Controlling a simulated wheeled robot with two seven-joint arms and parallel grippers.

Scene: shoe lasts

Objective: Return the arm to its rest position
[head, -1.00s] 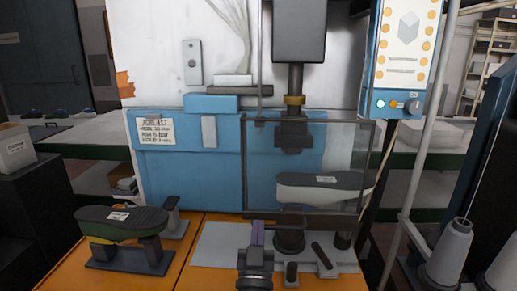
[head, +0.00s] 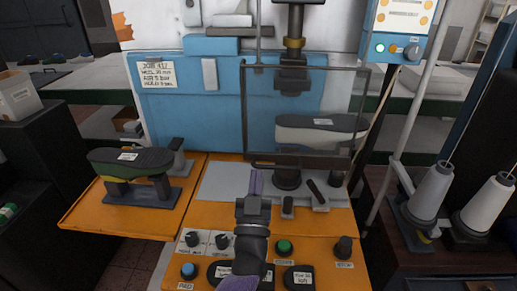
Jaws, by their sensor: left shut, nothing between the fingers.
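My left gripper (head: 255,184) is in the lower middle of the head view, over the orange machine table (head: 218,215). Its fingers are shut with nothing held. Its wrist and a purple arm part run down to the bottom edge, over the control panel. My right gripper is out of view. A dark-soled shoe last (head: 130,160) rests on a stand (head: 145,195) at the left of the table. A white shoe last (head: 320,135) with a dark sole sits behind the clear guard (head: 304,70), under the press head (head: 291,75).
The panel has a green button (head: 284,247), a blue button (head: 189,271) and dark knobs. Thread cones (head: 431,192) stand at the right, beside a pale pole (head: 408,125). A bin (head: 17,97) sits at the left. Dark floor shows left of the table.

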